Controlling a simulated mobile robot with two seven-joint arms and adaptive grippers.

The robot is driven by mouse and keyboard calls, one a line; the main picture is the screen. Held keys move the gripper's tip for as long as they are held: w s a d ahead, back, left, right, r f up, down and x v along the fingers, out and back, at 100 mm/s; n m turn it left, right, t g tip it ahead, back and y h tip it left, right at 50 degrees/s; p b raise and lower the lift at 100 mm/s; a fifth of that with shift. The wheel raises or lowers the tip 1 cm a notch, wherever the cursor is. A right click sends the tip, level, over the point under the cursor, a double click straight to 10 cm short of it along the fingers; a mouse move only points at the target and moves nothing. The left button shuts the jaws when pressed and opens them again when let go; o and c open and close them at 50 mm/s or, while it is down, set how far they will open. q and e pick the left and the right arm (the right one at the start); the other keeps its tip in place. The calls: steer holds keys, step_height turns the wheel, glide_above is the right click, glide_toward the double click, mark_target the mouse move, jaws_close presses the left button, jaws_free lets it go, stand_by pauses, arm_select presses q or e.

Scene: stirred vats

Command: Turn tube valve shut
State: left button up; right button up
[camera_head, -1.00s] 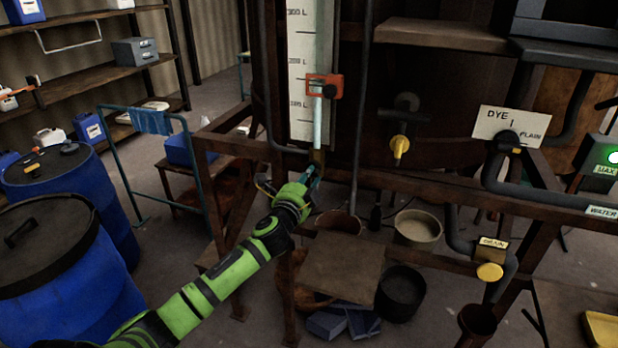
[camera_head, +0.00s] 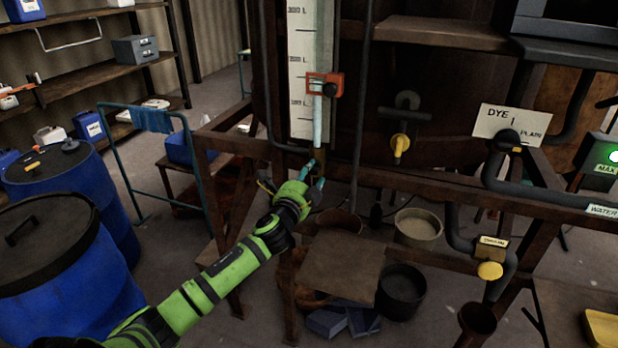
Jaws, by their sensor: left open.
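The clear sight tube (camera_head: 318,120) runs down a white litre scale (camera_head: 301,75) on the front of the vat. A red-orange slider (camera_head: 324,84) sits across the tube. At the tube's foot is a small brownish fitting (camera_head: 318,156), where the tube valve seems to be; its handle cannot be made out. My left gripper (camera_head: 314,175) is open, its teal fingertips apart just below this fitting. I cannot tell whether they touch anything. My right gripper does not show.
A rusty frame rail (camera_head: 430,192) crosses close to my left gripper. A yellow-handled tap (camera_head: 400,144), a dye sign (camera_head: 511,124) and a drain valve (camera_head: 490,270) are to the right. Blue drums (camera_head: 60,275) stand at the left. Buckets (camera_head: 402,290) stand below.

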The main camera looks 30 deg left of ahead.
arm_select(q)
steer(key=shift+s, duration=0.15)
steer(key=v, duration=1.1)
steer(key=shift+s+d, duration=0.2)
steer(key=shift+s, duration=0.2)
steer(key=s+f+n+g+h+b, duration=0.1)
steer(key=s+f+n+g, duration=0.3)
steer(key=f, duration=1.5)
steer(key=s+f+n+g+b, duration=0.15)
steer(key=s+f+g, duration=0.35)
steer(key=f, duration=1.4)
steer(key=s+d+f+n+g+h+b, duration=0.1)
steer(key=s+d+f+n+g, duration=0.15)
steer(key=s+f, duration=0.65)
steer(key=s+d+f+n+g+h, duration=0.15)
steer(key=s+d+f, duration=0.25)
steer(key=s+f, duration=0.5)
steer(key=s+d+f+n+g, duration=0.1)
steer(key=s+d+f, duration=0.2)
steer(key=s, duration=0.6)
steer(key=s+d+f+n+g+b, duration=0.1)
steer(key=s+d+f, duration=0.3)
steer(key=s, duration=0.4)
steer(key=shift+s+d+n+g, duration=0.4)
steer(key=shift+d+n+g, duration=0.15)
steer(key=shift+n+g, duration=0.25)
steer(key=shift+h, duration=0.25)
